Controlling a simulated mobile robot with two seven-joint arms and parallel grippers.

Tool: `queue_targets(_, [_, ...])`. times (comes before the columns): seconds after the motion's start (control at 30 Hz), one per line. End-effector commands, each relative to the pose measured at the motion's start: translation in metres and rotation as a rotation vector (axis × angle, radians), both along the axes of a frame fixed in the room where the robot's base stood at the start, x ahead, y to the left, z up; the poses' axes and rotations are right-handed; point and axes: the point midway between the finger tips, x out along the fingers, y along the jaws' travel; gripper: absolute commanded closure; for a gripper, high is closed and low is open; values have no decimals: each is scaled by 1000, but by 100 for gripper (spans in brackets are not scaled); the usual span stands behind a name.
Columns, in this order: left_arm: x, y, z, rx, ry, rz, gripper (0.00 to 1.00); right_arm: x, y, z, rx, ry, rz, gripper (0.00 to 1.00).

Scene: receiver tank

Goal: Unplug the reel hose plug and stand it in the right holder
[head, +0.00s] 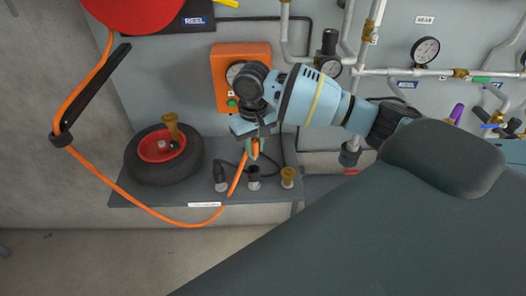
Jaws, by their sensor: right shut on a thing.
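My right gripper (254,137) points down in front of the wall and is shut on the reel hose plug (255,149), a small piece with green and orange on it. The orange hose (238,182) runs from the plug down to the shelf front. Two dark upright holders stand on the shelf below: a left holder (221,180) and a right holder (254,181). The plug is above the right holder and looks apart from it. The gripper partly hides the plug. My left gripper is not in view.
A wheel (143,160) lies at the shelf's left end with a brass piece (172,127) on it. Another brass piece (288,178) stands right of the holders. An orange box (228,62) with a gauge is behind my wrist. The red reel (135,12) is upper left.

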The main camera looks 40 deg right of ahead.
Motion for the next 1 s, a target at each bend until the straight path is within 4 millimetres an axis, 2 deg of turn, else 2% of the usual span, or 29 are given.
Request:
queue_targets(0.43, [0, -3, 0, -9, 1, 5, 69, 5, 0, -4, -2, 1, 28, 100])
queue_targets(0.63, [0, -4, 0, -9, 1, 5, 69, 4, 0, -21, -3, 1, 28, 100])
queue_targets(1.0, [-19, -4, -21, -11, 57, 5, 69, 4, 0, -57, -3, 7, 28, 100])
